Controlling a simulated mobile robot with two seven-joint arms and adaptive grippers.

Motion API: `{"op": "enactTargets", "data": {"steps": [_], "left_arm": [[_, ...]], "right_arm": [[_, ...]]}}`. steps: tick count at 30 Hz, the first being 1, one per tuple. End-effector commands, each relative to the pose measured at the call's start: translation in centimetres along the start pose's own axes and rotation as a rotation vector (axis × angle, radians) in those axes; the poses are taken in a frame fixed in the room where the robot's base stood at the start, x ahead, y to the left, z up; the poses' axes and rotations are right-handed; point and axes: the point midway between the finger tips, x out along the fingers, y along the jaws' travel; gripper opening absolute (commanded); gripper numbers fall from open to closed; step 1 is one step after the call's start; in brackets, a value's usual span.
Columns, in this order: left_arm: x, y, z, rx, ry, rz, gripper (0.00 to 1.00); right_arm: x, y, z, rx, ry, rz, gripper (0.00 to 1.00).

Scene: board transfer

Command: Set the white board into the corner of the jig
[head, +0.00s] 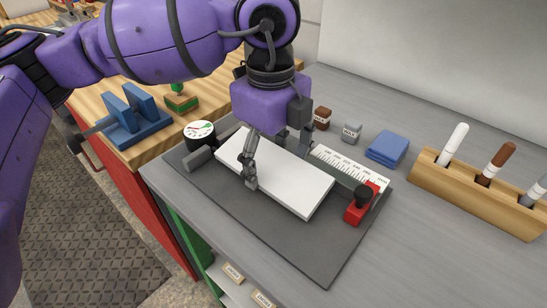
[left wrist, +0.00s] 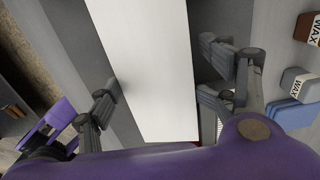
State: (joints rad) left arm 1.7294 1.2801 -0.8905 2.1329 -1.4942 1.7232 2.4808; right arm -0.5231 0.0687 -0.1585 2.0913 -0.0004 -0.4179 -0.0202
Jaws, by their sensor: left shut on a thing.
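The white board (head: 290,187) is a long flat slab over the dark grey jig base (head: 285,240). My left gripper (head: 277,163) is shut on it across its width, one finger at the near long edge and the other at the far edge. The board also fills the middle of the left wrist view (left wrist: 150,60). The jig's ruler fence (head: 345,172) runs along the board's far side, and a red clamp with a black knob (head: 360,205) stands beyond its right end. I cannot tell whether the board touches the base or fence. My right gripper is not in view.
The grey bench front (head: 390,270) is clear.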

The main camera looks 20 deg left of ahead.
Motion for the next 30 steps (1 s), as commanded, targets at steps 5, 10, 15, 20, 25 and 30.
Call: {"op": "enactTargets", "data": {"steps": [5,10,15,20,25,30], "left_arm": [[0.84,0.42,0.38,-0.003,-0.011,0.028,0.15],[0.84,0.39,0.45,-0.006,-0.012,0.027,0.15],[0.82,0.37,0.67,-0.008,-0.012,0.027,0.15],[0.69,0.26,0.64,-0.007,-0.011,0.022,0.06],[0.53,0.04,0.54,-0.005,-0.009,0.017,0.05],[0.39,-0.12,0.48,-0.004,-0.007,0.011,0.05]], "right_arm": [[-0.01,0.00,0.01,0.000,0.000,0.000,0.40],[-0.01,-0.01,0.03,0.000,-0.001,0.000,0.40],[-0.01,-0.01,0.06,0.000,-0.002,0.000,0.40],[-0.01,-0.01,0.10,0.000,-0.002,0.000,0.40],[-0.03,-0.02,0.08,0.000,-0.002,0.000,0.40],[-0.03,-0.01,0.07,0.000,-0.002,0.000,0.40]]}}
